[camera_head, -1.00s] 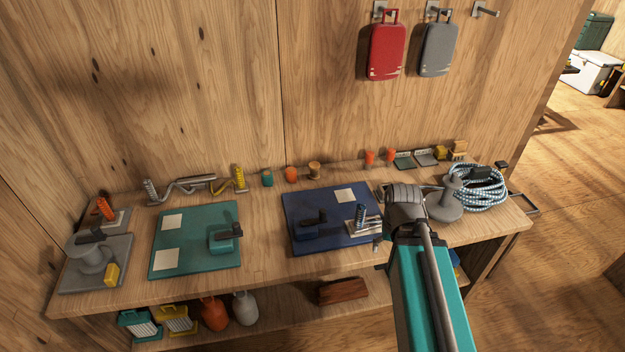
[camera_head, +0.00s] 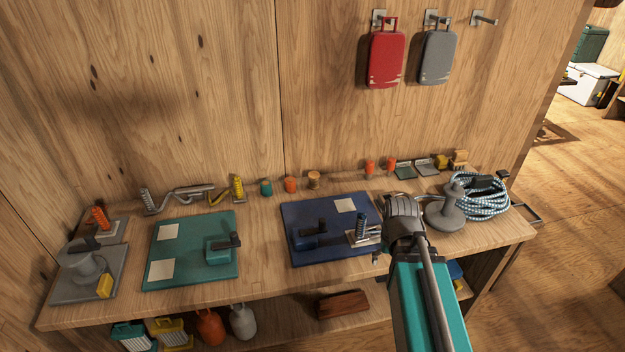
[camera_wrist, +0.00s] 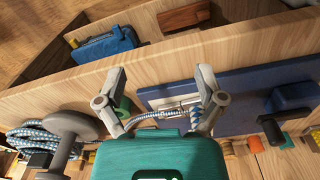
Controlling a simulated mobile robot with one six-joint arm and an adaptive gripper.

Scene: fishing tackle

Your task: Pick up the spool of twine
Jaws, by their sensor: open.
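A small tan spool, which looks like the spool of twine (camera_head: 313,179), stands upright at the back of the workbench near the wall, just behind the blue board.
An orange spool (camera_head: 290,185) and a teal one (camera_head: 266,187) stand left of the tan spool. The blue board (camera_head: 290,228) with a crank lies in front.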

